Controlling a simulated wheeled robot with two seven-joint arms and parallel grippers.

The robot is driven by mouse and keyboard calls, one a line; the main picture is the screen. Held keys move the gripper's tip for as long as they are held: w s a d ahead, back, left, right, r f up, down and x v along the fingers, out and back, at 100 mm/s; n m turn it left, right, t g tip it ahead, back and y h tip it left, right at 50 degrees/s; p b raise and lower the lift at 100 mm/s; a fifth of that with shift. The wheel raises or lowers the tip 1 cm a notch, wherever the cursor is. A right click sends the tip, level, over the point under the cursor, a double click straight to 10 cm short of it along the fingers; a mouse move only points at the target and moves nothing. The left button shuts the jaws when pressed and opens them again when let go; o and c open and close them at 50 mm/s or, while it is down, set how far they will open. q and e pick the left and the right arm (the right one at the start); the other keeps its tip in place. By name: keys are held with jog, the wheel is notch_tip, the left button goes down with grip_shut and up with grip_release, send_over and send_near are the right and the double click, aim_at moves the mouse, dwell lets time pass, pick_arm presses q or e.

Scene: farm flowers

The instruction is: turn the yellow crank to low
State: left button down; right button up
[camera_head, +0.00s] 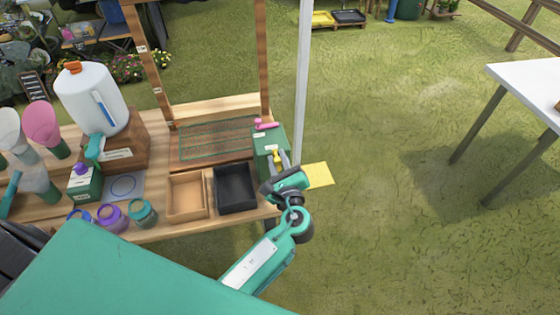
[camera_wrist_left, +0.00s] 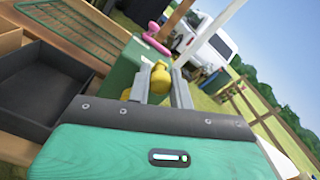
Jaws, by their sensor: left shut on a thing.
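The yellow crank (camera_head: 277,157) sticks out of the front of a green box (camera_head: 268,139) at the right end of the wooden bench. In the left wrist view the yellow crank (camera_wrist_left: 160,78) sits between the fingers of my left gripper (camera_wrist_left: 165,85). My left gripper (camera_head: 279,160) is shut on it, and the fingers hide part of it. A pink handle (camera_head: 265,125) sits on top of the green box, behind the crank. The setting marks by the crank cannot be read. My right gripper is not in view.
A black tray (camera_head: 235,208) and a wooden tray (camera_head: 188,214) lie left of the box. A green mesh (camera_head: 217,140) lies behind them. A white pole (camera_head: 302,80) rises behind the box, and a yellow card (camera_head: 319,175) shows right of my gripper. Grass is open to the right.

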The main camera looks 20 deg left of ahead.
pick_arm(q)
jog(key=c, duration=1.3)
grip_release()
jog(key=shift+o, duration=0.2)
jog(key=b+v, duration=0.3)
jog(key=v, duration=1)
jog(key=shift+s+d+b, duration=0.2)
jog(key=shift+s+b, duration=0.15)
jog(key=shift+b, duration=0.05)
jog(key=shift+f, duration=0.1)
